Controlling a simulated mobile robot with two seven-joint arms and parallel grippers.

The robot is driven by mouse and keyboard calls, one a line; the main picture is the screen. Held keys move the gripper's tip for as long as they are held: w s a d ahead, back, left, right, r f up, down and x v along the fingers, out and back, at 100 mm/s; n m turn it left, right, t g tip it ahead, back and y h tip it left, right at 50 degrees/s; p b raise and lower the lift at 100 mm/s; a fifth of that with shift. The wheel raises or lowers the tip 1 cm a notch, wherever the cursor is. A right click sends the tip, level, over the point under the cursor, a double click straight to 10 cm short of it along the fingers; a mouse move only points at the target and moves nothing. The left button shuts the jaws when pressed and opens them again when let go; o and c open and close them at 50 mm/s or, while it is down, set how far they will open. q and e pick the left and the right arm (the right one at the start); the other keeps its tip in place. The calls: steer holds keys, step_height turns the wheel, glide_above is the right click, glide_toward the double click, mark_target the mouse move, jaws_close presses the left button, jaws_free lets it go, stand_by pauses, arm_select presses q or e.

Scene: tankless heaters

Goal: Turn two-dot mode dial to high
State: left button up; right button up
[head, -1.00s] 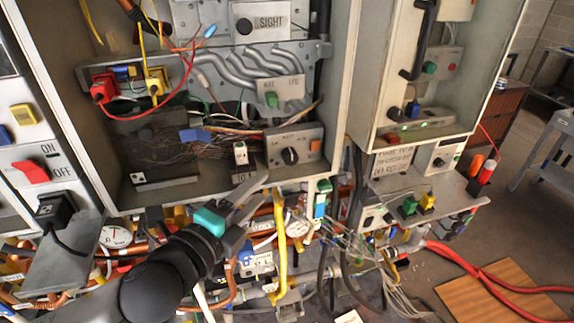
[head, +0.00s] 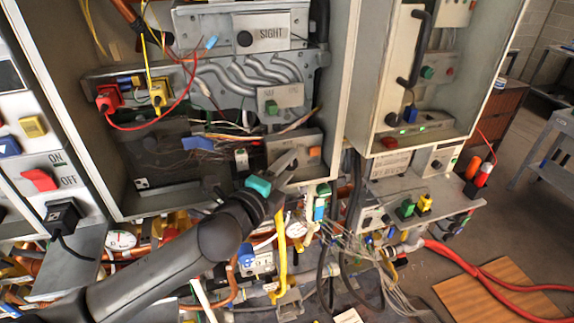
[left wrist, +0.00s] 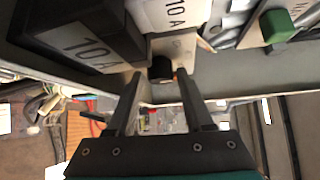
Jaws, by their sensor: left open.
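The grey control box (head: 311,139) with an orange button (head: 315,153) sits low in the open cabinet. Its black dial is hidden behind my left gripper (head: 284,163) in the head view. In the left wrist view a black round dial (left wrist: 161,67) shows on a pale panel, in line with the gap between the fingertips of my left gripper (left wrist: 159,82). The fingers are apart, one on each side of the dial in that view; I cannot tell whether they touch it. The dot marks and the dial's setting are not readable. My right gripper is out of view.
A black block marked 10 A (left wrist: 85,35) is close at the left in the wrist view. A green switch (head: 271,107) sits above the box. The cabinet's lower lip, hanging wires and a yellow cable (head: 281,255) are close to my left arm.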

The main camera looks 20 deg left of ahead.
arm_select(q)
steer(key=shift+w, duration=0.15)
jaws_close()
stand_by(0.4)
